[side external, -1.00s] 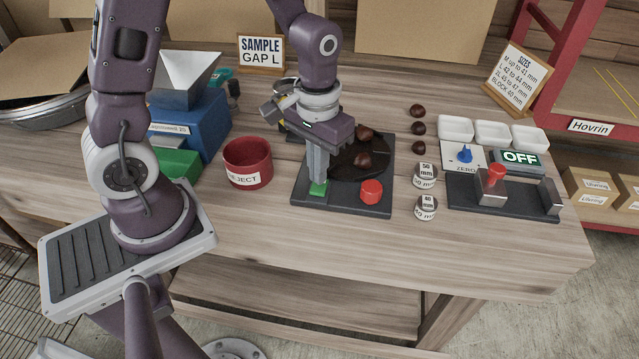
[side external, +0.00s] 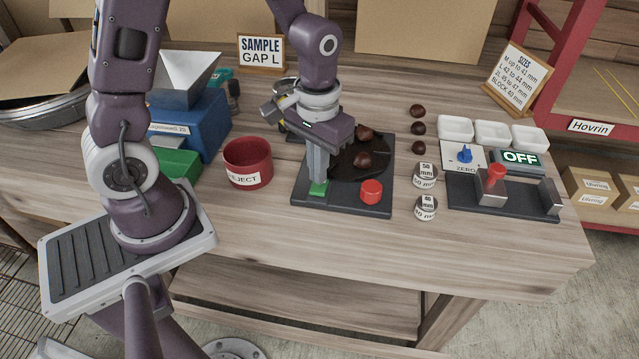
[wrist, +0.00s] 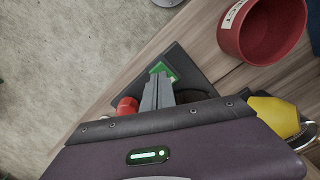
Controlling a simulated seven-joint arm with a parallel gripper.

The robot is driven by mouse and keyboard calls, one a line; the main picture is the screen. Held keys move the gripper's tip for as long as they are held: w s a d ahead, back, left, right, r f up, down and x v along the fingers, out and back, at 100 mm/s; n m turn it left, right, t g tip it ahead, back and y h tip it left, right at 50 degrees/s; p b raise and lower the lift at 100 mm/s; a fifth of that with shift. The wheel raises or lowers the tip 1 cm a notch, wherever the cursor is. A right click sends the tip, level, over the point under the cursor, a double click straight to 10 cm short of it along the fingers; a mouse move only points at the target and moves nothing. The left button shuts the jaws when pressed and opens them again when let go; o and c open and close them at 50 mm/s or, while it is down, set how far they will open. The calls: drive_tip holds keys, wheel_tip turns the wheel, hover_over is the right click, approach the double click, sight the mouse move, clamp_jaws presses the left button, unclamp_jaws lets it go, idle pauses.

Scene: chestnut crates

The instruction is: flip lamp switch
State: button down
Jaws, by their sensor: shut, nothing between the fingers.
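My gripper (side external: 318,179) is shut and empty, pointing down at the green button (side external: 319,190) on the dark base plate (side external: 340,204). In the wrist view the fingertips (wrist: 158,77) are right at the green button (wrist: 163,69); I cannot tell whether they touch it. A red button (side external: 371,192) is to the right on the same plate and also shows in the wrist view (wrist: 127,105). Behind them is a dark round disc (side external: 381,157) with chestnuts (side external: 363,160), partly hidden by my gripper. No switch marked as a lamp switch can be made out.
A red REJECT bin (side external: 248,163) stands left of the plate. The front tabletop is clear.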

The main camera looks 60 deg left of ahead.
drive_tip(key=shift+f, duration=1.25)
idle(0.5)
drive_tip(key=shift+r, duration=3.5)
wheel_tip(320, 180, up, 8)
drive_tip(key=m+t, duration=0.1)
drive_tip(key=t, duration=0.1)
hover_over(318, 189)
drive_tip(key=s, duration=0.4)
drive_tip(key=s+r+m+t, duration=0.2)
drive_tip(key=s+r, duration=0.3)
drive_tip(key=s, duration=0.4)
drive_tip(key=shift+s+d+r+t, duration=0.2)
drive_tip(key=shift+d+r+t, duration=0.05)
drive_tip(key=shift+t, duration=0.55)
